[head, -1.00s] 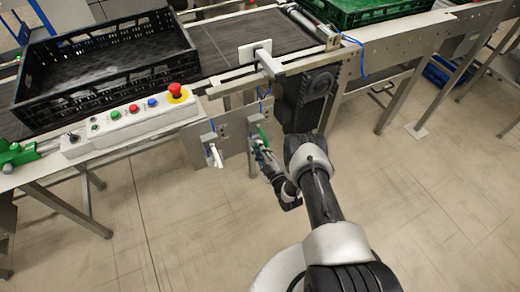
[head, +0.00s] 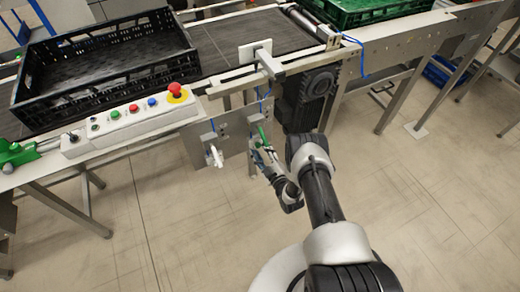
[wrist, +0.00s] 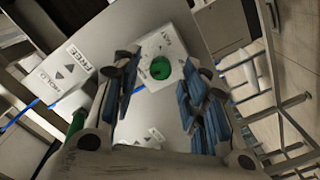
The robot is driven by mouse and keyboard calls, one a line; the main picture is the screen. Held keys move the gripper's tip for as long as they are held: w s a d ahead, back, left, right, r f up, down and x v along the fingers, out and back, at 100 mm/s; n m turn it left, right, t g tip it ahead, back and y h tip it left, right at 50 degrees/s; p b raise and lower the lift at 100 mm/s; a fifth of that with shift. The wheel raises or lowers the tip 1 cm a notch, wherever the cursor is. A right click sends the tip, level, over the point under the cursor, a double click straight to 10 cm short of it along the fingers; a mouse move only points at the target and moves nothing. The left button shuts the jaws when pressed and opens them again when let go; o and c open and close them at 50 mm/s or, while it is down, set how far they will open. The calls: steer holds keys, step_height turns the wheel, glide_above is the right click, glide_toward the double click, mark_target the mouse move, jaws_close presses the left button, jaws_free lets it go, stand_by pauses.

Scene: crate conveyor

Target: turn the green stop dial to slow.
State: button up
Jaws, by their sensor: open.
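The green dial (wrist: 161,68) is a round knob on a white plate (wrist: 150,45) with dark lettering, too blurred to read. I cannot tell which mark the dial points to. My gripper (wrist: 158,80) is open, with its blue-padded fingers on either side of the dial in the wrist view. I cannot tell whether a finger touches it. In the head view my gripper (head: 262,158) is in front of the grey panel (head: 232,138) under the conveyor edge, and the dial is not clearly seen there.
A box with arrows and lettering (wrist: 62,75) is left of the dial. A green handle (head: 262,134) and a white lever (head: 215,156) are close to my gripper. A button box (head: 140,117) with a red mushroom button and a black crate (head: 110,88) are above left.

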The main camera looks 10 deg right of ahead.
steer(key=v, duration=1.1)
steer(key=shift+s+f, duration=0.1)
